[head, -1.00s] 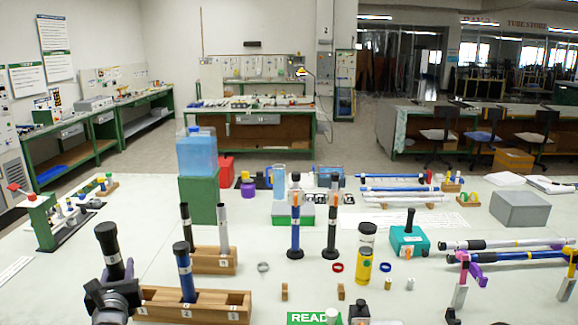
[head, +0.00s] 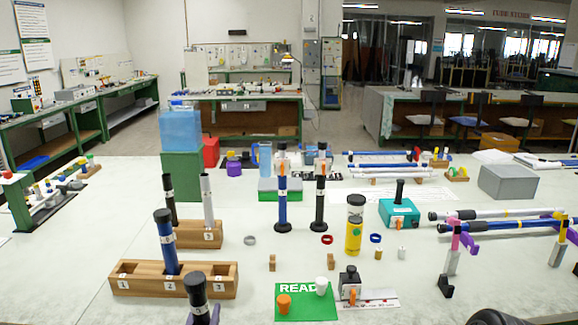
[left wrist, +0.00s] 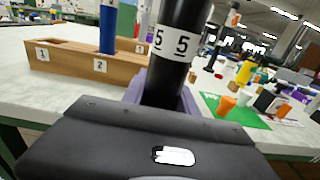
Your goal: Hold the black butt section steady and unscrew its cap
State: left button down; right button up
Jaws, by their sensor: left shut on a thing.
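The black butt section (head: 200,306) stands near the bottom edge in the head view, with a wider black cap (head: 194,282) at its top. My left gripper (head: 205,318) has purple fingers around it. In the left wrist view the section (left wrist: 168,80) carries a white band marked 5 and stands slightly tilted between the purple fingers (left wrist: 163,98) of the shut gripper. Its top runs out of that view, so the cap does not show there. The section's lower end is hidden.
A wooden block (head: 140,285) with numbered slots holds a blue section (head: 166,245) just behind and left. A green mat (head: 305,308) with an orange piece (head: 284,303) and a white piece (head: 321,286) lies to the right. A small black-topped device (head: 349,284) stands beside it.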

dwell(0.4)
pick_arm(q)
jog(key=s+d+f+m+g+h, duration=0.2)
jog(key=s+d+f+m+h, duration=0.1)
jog(key=d, duration=0.4)
jog(key=s+d+f+m+g+h, duration=0.2)
jog(key=s+d+f+m+h, duration=0.1)
jog(key=s+d+m+h, duration=0.2)
jog(key=s+d+h, duration=0.2)
jog(key=d+h, duration=0.1)
jog(key=shift+s+d+f+h, duration=0.2)
jog(key=shift+s+f+h, duration=0.05)
jog(key=shift+f+h, duration=0.1)
jog(key=w+a+r+n+t+y, duration=0.1)
jog(key=w+a+r+n+y, duration=0.1)
jog(key=w+a+y, duration=0.1)
jog(key=w+a+r+n+t+y, duration=0.1)
jog(key=w+a+r+n+y, duration=0.1)
jog(key=a, duration=0.5)
jog(key=w+a+r+n+t+y, duration=0.2)
jog(key=w+a+r+n+y, duration=0.1)
jog(key=w+a+n+y, duration=0.1)
jog(key=shift+w+a+y, duration=0.8)
jog(key=shift+y, duration=0.55)
jog(key=shift+s+f, duration=0.1)
jog(key=shift+f, duration=0.05)
